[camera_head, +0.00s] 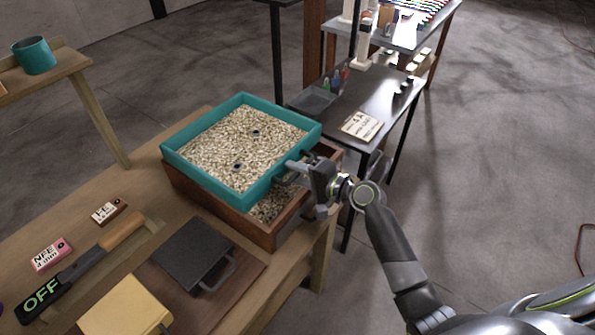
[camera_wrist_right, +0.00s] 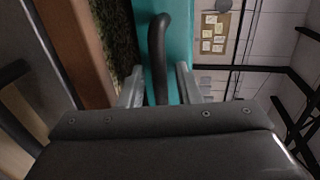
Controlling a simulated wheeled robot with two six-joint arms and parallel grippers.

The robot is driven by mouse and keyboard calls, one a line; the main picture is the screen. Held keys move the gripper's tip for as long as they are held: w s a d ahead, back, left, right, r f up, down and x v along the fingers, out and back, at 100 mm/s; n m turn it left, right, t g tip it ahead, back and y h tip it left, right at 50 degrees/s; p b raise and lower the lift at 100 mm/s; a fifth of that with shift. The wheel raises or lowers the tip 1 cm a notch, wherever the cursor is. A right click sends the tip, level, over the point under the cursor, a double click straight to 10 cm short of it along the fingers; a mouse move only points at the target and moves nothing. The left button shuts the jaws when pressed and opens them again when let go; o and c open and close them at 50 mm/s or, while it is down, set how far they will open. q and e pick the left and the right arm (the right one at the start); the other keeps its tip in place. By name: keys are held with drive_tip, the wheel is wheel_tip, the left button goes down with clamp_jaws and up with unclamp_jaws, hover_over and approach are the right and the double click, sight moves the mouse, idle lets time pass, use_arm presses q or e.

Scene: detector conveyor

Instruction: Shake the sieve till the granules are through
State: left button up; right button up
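The sieve (camera_head: 178,162) is a teal square frame full of pale granules (camera_head: 225,150), with two small dark pieces among them. It sits over a reddish-brown wooden box (camera_head: 215,211), set back so that a strip of the box's inside shows at the near right. Granules (camera_head: 268,208) lie in that strip. My right gripper (camera_head: 292,176) is at the sieve's near-right side and appears shut on its dark handle. In the right wrist view its fingers (camera_wrist_right: 158,88) stand on both sides of the handle (camera_wrist_right: 158,40), beside the teal wall. My left gripper is out of view.
The wooden bench (camera_head: 140,165) also holds a dark plate with a handle (camera_head: 193,253), a brush-like tool marked OFF (camera_head: 85,265), a pink box (camera_head: 50,255) and a yellow block (camera_head: 125,305). A dark side table (camera_head: 375,95) stands behind to the right.

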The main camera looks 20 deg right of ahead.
clamp_jaws()
idle(0.3)
drive_tip(key=v, duration=0.2)
drive_tip(key=f+v, duration=0.1)
drive_tip(key=v, duration=0.2)
drive_tip(key=shift+s+d, duration=0.25)
drive_tip(key=shift+s, duration=0.15)
unclamp_jaws()
